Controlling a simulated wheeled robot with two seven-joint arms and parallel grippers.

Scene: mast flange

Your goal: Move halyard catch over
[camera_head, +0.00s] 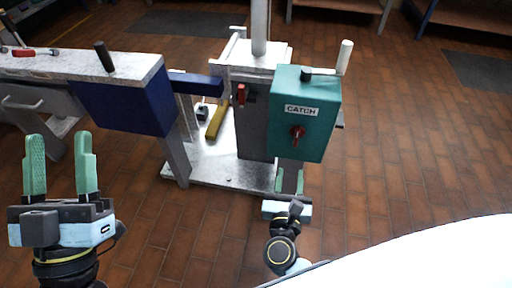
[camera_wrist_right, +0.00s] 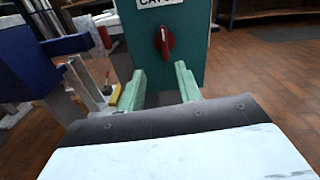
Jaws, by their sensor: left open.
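The halyard catch is a red knob (camera_head: 297,132) on the front of a teal box (camera_head: 318,105) labelled CATCH, right of centre in the head view. In the right wrist view the knob (camera_wrist_right: 165,42) stands about upright, above the gap between my fingertips. My right gripper (camera_head: 289,178) is open and empty, just below the knob at the lower edge of the teal box (camera_wrist_right: 195,30). I cannot tell if its fingers touch the box. My left gripper (camera_head: 60,150) is open and empty at the left, fingers pointing up, well away from the box.
A white crank handle (camera_head: 344,57) tops the teal box, beside the pale mast (camera_head: 260,28). A blue box (camera_head: 122,105) and blue bar (camera_head: 196,83) stand to the left. A small red switch (camera_head: 241,94) and a yellow block (camera_head: 216,122) lie between. The tiled floor at right is clear.

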